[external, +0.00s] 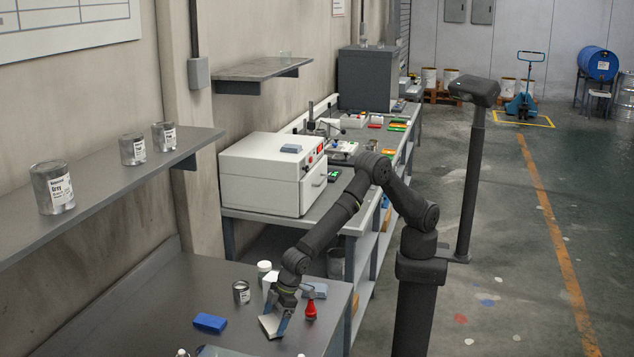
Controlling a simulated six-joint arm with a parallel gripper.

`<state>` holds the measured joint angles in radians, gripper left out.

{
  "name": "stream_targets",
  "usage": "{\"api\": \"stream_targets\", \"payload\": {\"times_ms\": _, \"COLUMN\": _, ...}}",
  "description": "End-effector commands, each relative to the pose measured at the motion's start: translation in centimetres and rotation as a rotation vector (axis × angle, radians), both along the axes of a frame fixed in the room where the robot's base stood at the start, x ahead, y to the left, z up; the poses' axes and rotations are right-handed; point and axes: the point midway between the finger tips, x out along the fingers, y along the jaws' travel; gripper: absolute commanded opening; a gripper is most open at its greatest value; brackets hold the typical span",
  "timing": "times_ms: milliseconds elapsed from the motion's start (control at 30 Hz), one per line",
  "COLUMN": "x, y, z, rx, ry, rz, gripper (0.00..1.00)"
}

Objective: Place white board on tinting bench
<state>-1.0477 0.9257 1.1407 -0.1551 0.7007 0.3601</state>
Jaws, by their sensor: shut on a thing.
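My gripper (284,318) is low over the near grey bench (150,312), pointing down. It is shut on a flat whitish piece, which looks like the white board (269,326); the gripper hides part of it. The piece looks tilted, and I cannot tell whether it touches the bench top. A second grey bench (338,216) stands behind, along the wall. I cannot tell from the picture which of the two is the tinting bench.
Near my gripper stand a small can (241,292), a white-capped bottle (264,271) and a red item (310,306). A blue block (210,323) lies to the left. A white box machine (262,176) fills the far bench's near end. The near bench's left part is clear.

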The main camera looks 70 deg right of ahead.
Motion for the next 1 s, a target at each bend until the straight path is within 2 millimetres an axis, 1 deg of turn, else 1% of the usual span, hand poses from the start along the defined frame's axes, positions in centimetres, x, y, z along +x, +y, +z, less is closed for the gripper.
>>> {"api": "stream_targets", "payload": {"times_ms": 67, "x": 0.0, "y": 0.0, "z": -0.4, "rx": 0.001, "ry": -0.001, "rz": 0.000, "gripper": 0.67}}
{"api": "stream_targets", "payload": {"times_ms": 267, "x": 0.0, "y": 0.0, "z": -0.4, "rx": 0.002, "ry": -0.001, "rz": 0.000, "gripper": 0.67}}
{"api": "stream_targets", "payload": {"times_ms": 367, "x": 0.0, "y": 0.0, "z": -0.7, "rx": 0.001, "ry": 0.000, "rz": 0.000, "gripper": 0.67}}
{"api": "stream_targets", "payload": {"times_ms": 400, "x": 0.0, "y": 0.0, "z": -0.7, "rx": 0.001, "ry": 0.000, "rz": 0.000, "gripper": 0.92}}
{"api": "stream_targets", "payload": {"times_ms": 433, "x": 0.0, "y": 0.0, "z": -0.7, "rx": 0.001, "ry": 0.000, "rz": 0.000, "gripper": 0.98}}
{"api": "stream_targets", "payload": {"times_ms": 467, "x": 0.0, "y": 0.0, "z": -0.7, "rx": 0.001, "ry": 0.000, "rz": 0.000, "gripper": 1.00}}
{"api": "stream_targets", "payload": {"times_ms": 667, "x": 0.0, "y": 0.0, "z": -0.6, "rx": 0.002, "ry": 0.000, "rz": -0.001, "gripper": 1.00}}
{"api": "stream_targets", "payload": {"times_ms": 767, "x": 0.0, "y": 0.0, "z": -0.1, "rx": 0.002, "ry": 0.000, "rz": -0.001, "gripper": 1.00}}
{"api": "stream_targets", "payload": {"times_ms": 867, "x": -0.3, "y": -0.3, "z": 0.8, "rx": 0.002, "ry": 0.000, "rz": -0.001, "gripper": 1.00}}
{"api": "stream_targets", "payload": {"times_ms": 1000, "x": -1.0, "y": -0.9, "z": 3.3, "rx": 0.005, "ry": -0.002, "rz": 0.000, "gripper": 1.00}}
